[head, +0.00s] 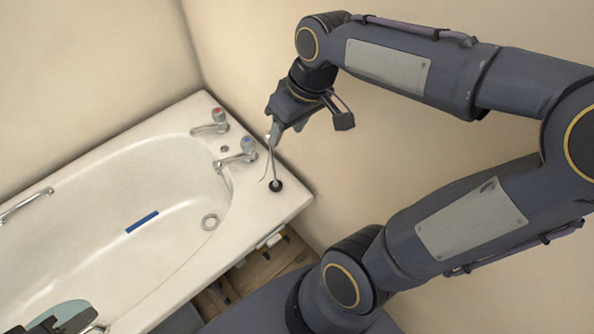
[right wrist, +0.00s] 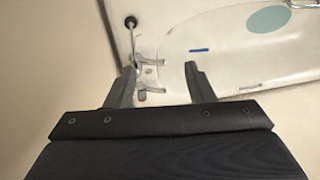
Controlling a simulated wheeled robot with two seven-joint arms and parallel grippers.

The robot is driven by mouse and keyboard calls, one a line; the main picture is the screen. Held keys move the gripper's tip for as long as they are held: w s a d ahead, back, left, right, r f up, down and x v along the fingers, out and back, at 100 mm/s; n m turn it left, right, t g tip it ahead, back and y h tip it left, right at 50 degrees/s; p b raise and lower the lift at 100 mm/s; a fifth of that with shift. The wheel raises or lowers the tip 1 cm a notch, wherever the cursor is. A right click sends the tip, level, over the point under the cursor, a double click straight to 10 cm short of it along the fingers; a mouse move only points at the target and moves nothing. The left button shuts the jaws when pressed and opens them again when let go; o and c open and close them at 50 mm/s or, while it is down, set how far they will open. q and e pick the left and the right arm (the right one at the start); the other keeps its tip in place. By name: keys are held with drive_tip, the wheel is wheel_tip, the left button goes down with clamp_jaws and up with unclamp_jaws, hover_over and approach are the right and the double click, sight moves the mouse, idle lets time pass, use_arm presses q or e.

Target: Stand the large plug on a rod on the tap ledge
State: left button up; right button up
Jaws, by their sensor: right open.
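The large plug (head: 276,186) is a black disc standing flat on the white tap ledge (head: 291,200), near the corner of the bath, with its thin rod (head: 273,165) rising upright. It also shows in the right wrist view (right wrist: 130,22). My right gripper (head: 272,136) is above the plug at the rod's upper end. In the right wrist view my right gripper (right wrist: 160,68) has its fingers wide apart, and the rod's end is close to the left finger; contact cannot be told. My left gripper (head: 72,321) shows only partly at the bottom left edge, its jaws unclear.
Two taps (head: 236,156) stand on the ledge beside the plug. The bath (head: 120,200) holds a blue strip (head: 142,221) and a teal patch (head: 58,312). Cream walls close in behind and right of the ledge. A grab rail (head: 25,205) is on the bath's far side.

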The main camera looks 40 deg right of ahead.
drive_tip(key=s+a+f+m+t+y, duration=0.1)
drive_tip(key=s+a, duration=0.4)
drive_tip(key=s, duration=0.5)
drive_tip(key=shift+f+m+t+y, duration=0.4)
drive_tip(key=shift+f+m+t, duration=0.5)
drive_tip(key=shift+m, duration=0.1)
drive_tip(key=shift+d, duration=0.1)
